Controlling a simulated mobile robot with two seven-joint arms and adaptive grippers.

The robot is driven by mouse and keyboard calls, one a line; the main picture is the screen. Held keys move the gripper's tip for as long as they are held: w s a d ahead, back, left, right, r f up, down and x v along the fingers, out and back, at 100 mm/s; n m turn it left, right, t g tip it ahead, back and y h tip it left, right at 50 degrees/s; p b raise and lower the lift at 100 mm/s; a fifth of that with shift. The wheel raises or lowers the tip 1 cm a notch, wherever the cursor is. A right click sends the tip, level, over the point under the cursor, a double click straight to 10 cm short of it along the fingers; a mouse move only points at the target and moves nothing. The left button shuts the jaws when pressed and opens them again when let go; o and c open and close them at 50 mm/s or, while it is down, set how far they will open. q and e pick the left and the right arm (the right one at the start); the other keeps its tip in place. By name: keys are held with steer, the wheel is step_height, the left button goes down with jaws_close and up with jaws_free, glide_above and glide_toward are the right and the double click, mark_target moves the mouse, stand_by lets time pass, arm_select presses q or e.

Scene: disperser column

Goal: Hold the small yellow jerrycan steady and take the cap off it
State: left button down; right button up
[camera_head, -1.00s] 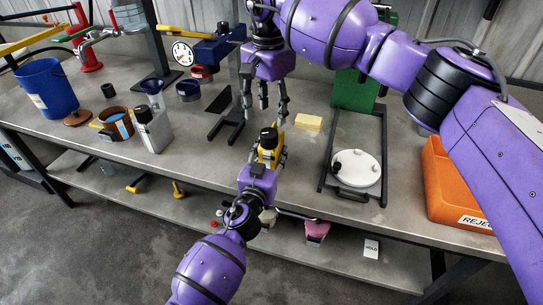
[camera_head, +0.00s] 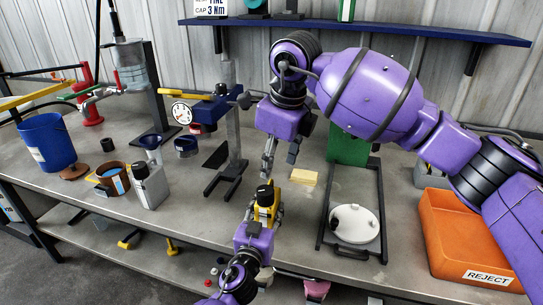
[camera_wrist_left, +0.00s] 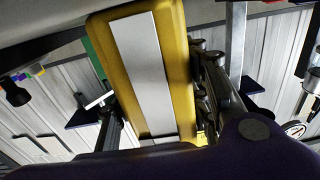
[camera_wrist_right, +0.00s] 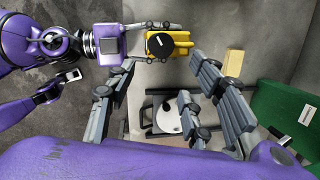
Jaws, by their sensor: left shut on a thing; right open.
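The small yellow jerrycan (camera_head: 264,211) stands near the bench's front edge, upright as far as I can tell, with its black cap (camera_head: 265,193) on top. My left gripper (camera_head: 267,222) is shut on its body from the front. In the left wrist view the yellow body (camera_wrist_left: 178,70) with a pale label fills the middle, with fingers along its right side. My right gripper (camera_head: 280,163) is open and empty, pointing down above and slightly behind the cap. In the right wrist view the cap (camera_wrist_right: 159,45) shows beyond the spread fingers, apart from them.
A yellow block (camera_head: 304,177) lies behind the jerrycan. To the right are a black-framed stand with a white disc (camera_head: 355,224) and an orange REJECT bin (camera_head: 470,245). At left are a grey can (camera_head: 151,187), a brown container (camera_head: 113,178) and a blue bucket (camera_head: 47,143).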

mark_target(263, 191)
steer(key=w+f+m, duration=0.1)
steer(key=f+m, duration=0.1)
steer(key=f, duration=0.1)
steer(key=a+f+m, duration=0.1)
steer(key=f+m, duration=0.1)
steer(key=f, duration=0.2)
steer(key=w+a+f+m, duration=0.1)
steer(key=f+m, duration=0.1)
steer(key=f, duration=0.1)
steer(key=shift+w+a+f+m, duration=0.2)
steer(key=shift+w+m, duration=0.1)
steer(key=shift+m, duration=0.1)
steer(key=shift+c, duration=0.5)
jaws_close()
steer(key=shift+r, duration=0.2)
steer(key=shift+r, duration=0.95)
